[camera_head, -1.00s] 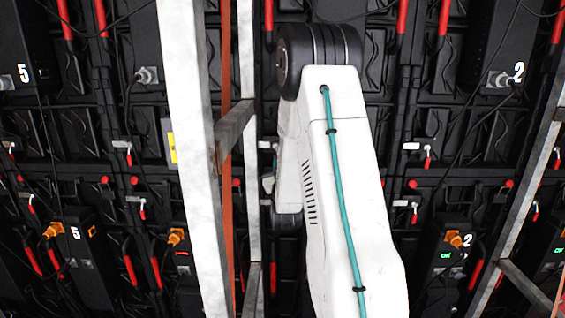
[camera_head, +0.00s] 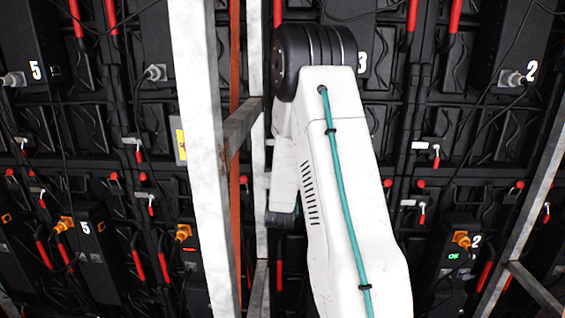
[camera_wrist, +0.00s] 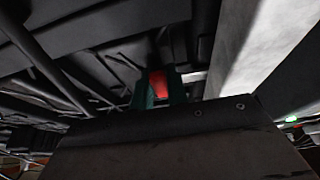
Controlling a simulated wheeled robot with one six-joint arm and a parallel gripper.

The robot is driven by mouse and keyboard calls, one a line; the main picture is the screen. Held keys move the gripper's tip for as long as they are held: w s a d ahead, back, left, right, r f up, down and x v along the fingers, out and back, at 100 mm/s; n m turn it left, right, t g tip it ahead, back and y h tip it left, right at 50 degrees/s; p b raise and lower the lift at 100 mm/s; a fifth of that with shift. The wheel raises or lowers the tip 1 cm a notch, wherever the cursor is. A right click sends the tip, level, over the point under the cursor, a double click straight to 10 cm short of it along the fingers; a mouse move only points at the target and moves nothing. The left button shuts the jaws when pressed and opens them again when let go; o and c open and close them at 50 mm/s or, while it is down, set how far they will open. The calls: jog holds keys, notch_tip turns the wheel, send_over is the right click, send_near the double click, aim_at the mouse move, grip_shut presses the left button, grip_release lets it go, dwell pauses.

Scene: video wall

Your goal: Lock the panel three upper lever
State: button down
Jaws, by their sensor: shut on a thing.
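In the wrist view a red lever handle (camera_wrist: 161,84) stands between the two dark green fingers of my gripper (camera_wrist: 160,90), which is shut on it. Most of the lever and its mount are hidden. In the head view panel three shows its white number 3 (camera_head: 361,63) just right of my arm's dark joint. My white arm covers most of that panel. My gripper and the held lever are hidden behind the arm in the head view.
A pale upright beam (camera_head: 200,150) stands just left of my arm, with a crossbar (camera_head: 241,125) and an orange post behind it. A slanted grey beam (camera_head: 535,180) stands at the right. Panels numbered 5 (camera_head: 36,70) and 2 (camera_head: 531,72) flank it, with hanging cables.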

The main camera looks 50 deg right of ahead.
jog(key=c, duration=1.4)
grip_release()
jog(key=v, duration=0.7)
jog(key=shift+s+a+f, duration=0.2)
jog(key=shift+a, duration=0.05)
